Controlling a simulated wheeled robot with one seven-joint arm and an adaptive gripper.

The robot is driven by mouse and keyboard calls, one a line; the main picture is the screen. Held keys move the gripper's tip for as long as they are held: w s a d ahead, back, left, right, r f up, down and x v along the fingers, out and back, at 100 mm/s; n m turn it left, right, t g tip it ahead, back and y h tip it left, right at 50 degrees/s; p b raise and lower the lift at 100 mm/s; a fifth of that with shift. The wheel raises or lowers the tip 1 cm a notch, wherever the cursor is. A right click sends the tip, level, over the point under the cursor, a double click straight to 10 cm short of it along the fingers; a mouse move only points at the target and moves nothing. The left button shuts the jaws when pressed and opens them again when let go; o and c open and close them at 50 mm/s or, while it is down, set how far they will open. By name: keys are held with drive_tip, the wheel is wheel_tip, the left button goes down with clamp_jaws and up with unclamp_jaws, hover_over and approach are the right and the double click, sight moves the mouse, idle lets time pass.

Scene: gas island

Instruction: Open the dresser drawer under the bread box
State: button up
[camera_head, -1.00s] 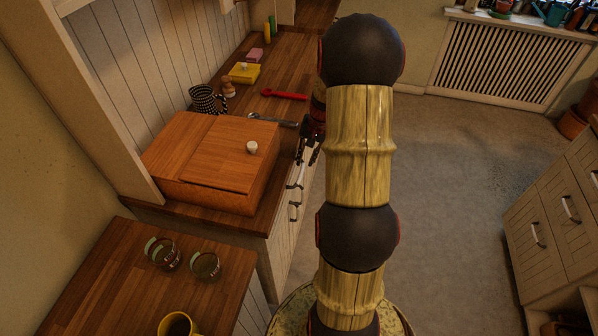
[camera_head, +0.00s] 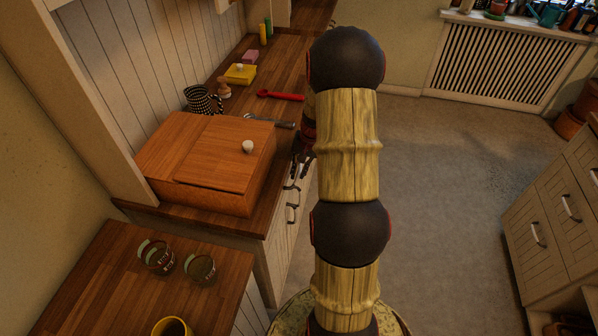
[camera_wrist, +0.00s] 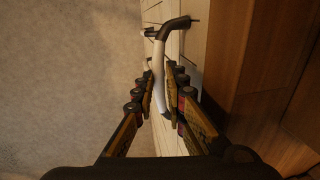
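The wooden bread box (camera_head: 205,158) with a white knob sits closed on the counter in the head view. The pale dresser front (camera_head: 283,235) is below it, with dark handles (camera_head: 292,213) on its face. My gripper (camera_head: 299,172) is at the dresser's front edge, beside the box's right side. In the wrist view, my gripper (camera_wrist: 160,75) has its fingers on either side of a handle with a white grip (camera_wrist: 158,85) and dark ends. The fingers look apart; firm contact with the handle does not show. The drawer front looks flush, partly hidden by my gripper.
A red utensil (camera_head: 280,96), a checkered jug (camera_head: 203,99) and a yellow dish (camera_head: 240,74) stand farther along the counter. Two glasses (camera_head: 200,268) and a yellow mug (camera_head: 172,328) are on the near counter. The floor (camera_head: 440,210) to the right is clear.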

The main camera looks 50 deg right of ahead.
clamp_jaws()
idle(0.3)
drive_tip(key=s+d, duration=0.5)
drive_tip(key=s, duration=0.6)
drive_tip(key=s+d+p, duration=0.1)
drive_tip(key=s+d, duration=0.5)
drive_tip(key=s, duration=0.4)
drive_tip(key=shift+s+d+p, duration=0.2)
drive_tip(key=shift+s+p, duration=0.1)
drive_tip(key=shift+s, duration=0.1)
drive_tip(key=shift+o, duration=1.4)
unclamp_jaws()
wheel_tip(320, 180, up, 12)
drive_tip(key=s+d, duration=0.1)
drive_tip(key=s, duration=0.1)
drive_tip(key=shift+f, duration=0.15)
